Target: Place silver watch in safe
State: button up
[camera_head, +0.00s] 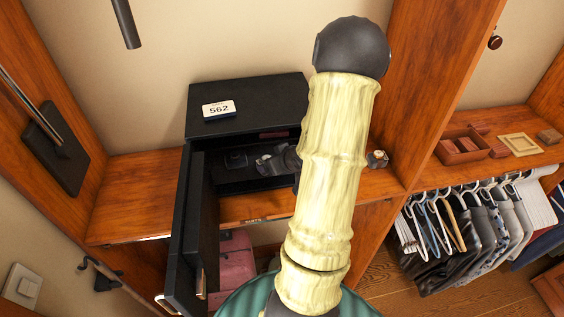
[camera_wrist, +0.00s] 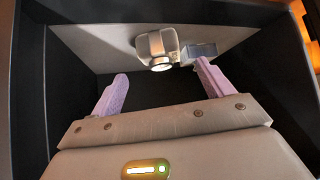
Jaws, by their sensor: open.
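The safe (camera_head: 240,100) is a black box on the wooden shelf, with its door (camera_head: 190,225) swung open to the left. My gripper (camera_head: 262,165) is inside the safe's opening, partly hidden by my arm. In the wrist view, my gripper (camera_wrist: 160,88) has its two purple fingers spread wide with nothing between them. A silver-grey object with a round end, which looks like the silver watch (camera_wrist: 157,45), lies on the grey surface beyond the fingertips, inside the dark walls. A small dark object (camera_head: 236,160) shows inside the safe in the head view; I cannot tell if it is the watch.
A small blue-grey box (camera_wrist: 198,52) is right of the silver object. A small watch-like item (camera_head: 377,160) lies on the shelf right of the safe. A wooden tray (camera_head: 462,146) stands farther right, above hanging clothes (camera_head: 470,225). A pink item (camera_head: 235,262) is below the shelf.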

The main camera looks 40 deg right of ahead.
jog(key=v, duration=0.4)
jog(key=shift+s+r, duration=0.25)
jog(key=shift+w+a, duration=0.1)
